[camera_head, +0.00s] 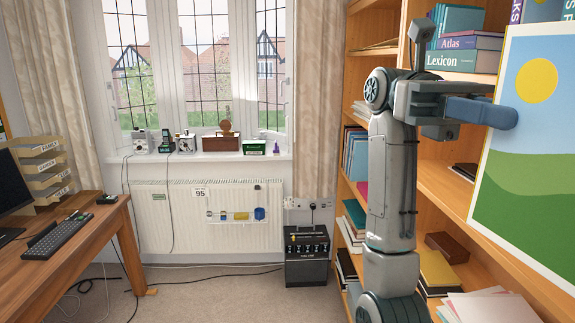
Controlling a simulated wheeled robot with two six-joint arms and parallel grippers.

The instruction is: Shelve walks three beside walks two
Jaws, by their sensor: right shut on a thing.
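A large thin book (530,180) with a yellow sun, blue sky and green hills on its cover stands upright at the right, close to me. My right gripper (505,115) is shut on it near its left edge, with a blue finger across the cover. Its title is not in view, so I cannot tell which walks volume it is. My left gripper is not in view.
The wooden bookcase (436,190) holds Atlas (470,41) and Lexicon (455,61) volumes above, and more books and papers below. The desk (70,250) with keyboard (62,232) is at left. A black box (307,258) stands by the radiator (165,235). Carpet between is mostly clear, with cables.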

